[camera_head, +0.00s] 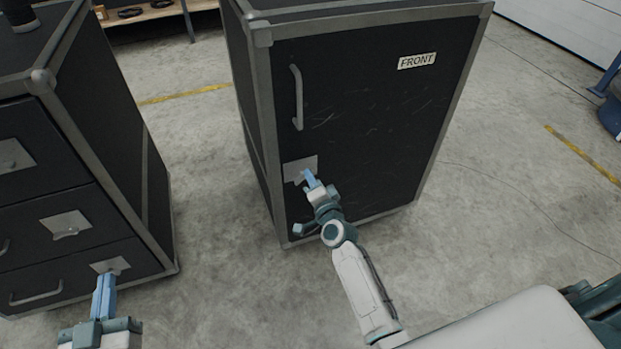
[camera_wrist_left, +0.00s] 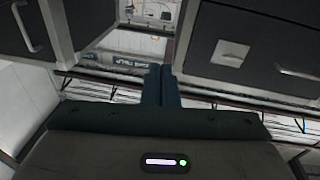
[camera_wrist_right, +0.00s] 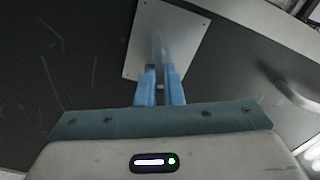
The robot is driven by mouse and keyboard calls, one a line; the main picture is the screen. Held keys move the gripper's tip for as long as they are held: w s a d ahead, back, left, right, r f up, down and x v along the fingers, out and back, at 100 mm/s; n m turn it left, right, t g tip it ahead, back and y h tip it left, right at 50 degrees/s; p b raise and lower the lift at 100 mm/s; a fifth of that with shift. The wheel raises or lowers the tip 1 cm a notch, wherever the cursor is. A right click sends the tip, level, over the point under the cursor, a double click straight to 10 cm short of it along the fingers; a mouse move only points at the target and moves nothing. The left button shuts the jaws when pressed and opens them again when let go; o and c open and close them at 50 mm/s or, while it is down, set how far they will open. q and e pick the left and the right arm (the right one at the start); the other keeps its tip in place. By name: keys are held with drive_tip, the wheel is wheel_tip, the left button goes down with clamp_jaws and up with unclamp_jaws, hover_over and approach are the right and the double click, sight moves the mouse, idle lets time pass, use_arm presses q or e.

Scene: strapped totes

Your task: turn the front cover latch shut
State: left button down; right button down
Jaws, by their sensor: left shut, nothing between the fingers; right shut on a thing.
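The black case with the FRONT label (camera_head: 416,61) stands in the middle of the head view. Its front cover (camera_head: 375,110) looks closed. The latch plate (camera_head: 298,166) is low on the cover's left side, below the vertical handle (camera_head: 297,98). My right gripper (camera_head: 308,177) is at this plate, shut on the latch's knob. In the right wrist view the latch (camera_wrist_right: 157,48) is a thin grey piece on a light plate (camera_wrist_right: 180,40), between the blue fingers (camera_wrist_right: 160,85). My left gripper (camera_head: 106,280) is shut and empty, near the drawer case at lower left.
A black drawer case (camera_head: 120,120) with latch plates and handles stands at the left. Grey concrete floor (camera_head: 205,140) lies open between the two cases. A shelf (camera_head: 150,12) stands at the back, and a blue thing (camera_head: 610,115) is at the far right.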

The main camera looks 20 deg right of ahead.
use_arm(q)
drive_tip(key=shift+w+r+t, duration=0.2)
drive_tip(key=shift+r+t, duration=0.4)
drive_tip(key=shift+r, duration=0.35)
use_arm(e)
drive_tip(key=shift+f+m, duration=0.2)
drive_tip(key=shift+m, duration=0.9)
drive_tip(key=shift+f+m, duration=0.2)
drive_tip(key=shift+m, duration=0.9)
use_arm(q)
drive_tip(key=shift+r, duration=0.1)
use_arm(e)
drive_tip(key=c, duration=1.6)
unclamp_jaws()
use_arm(q)
drive_tip(key=shift+a, duration=0.1)
use_arm(e)
drive_tip(key=shift+o, duration=0.2)
drive_tip(key=shift+s, duration=0.1)
